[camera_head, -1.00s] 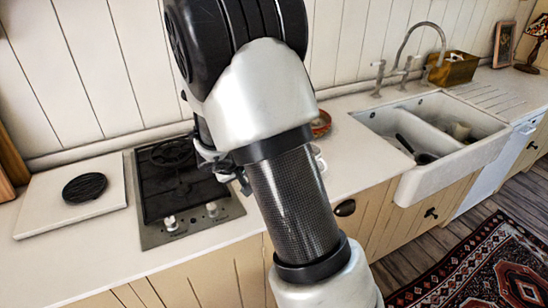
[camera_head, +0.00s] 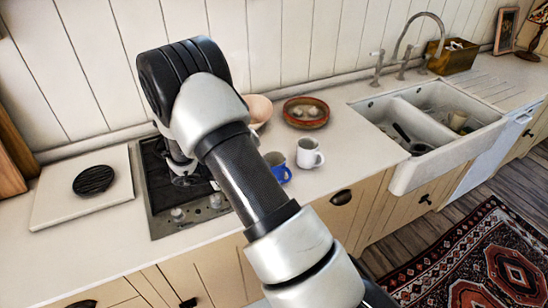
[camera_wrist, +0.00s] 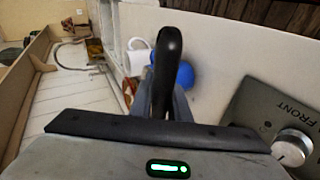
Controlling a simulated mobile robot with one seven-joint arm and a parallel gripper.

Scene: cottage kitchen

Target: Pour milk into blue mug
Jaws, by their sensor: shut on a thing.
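The blue mug (camera_head: 281,167) stands upright on the counter just right of the stove, partly hidden by my arm. My gripper (camera_head: 188,178) is over the stove, left of the blue mug, mostly hidden by my arm in the head view. I cannot identify the milk.
The black stove (camera_head: 160,195) lies left of the mugs. A brown bowl (camera_head: 306,112) with pale round things and a pinkish bowl (camera_head: 258,108) stand behind them. The white double sink (camera_head: 425,120) is at right. A pale board (camera_head: 60,204) lies at left.

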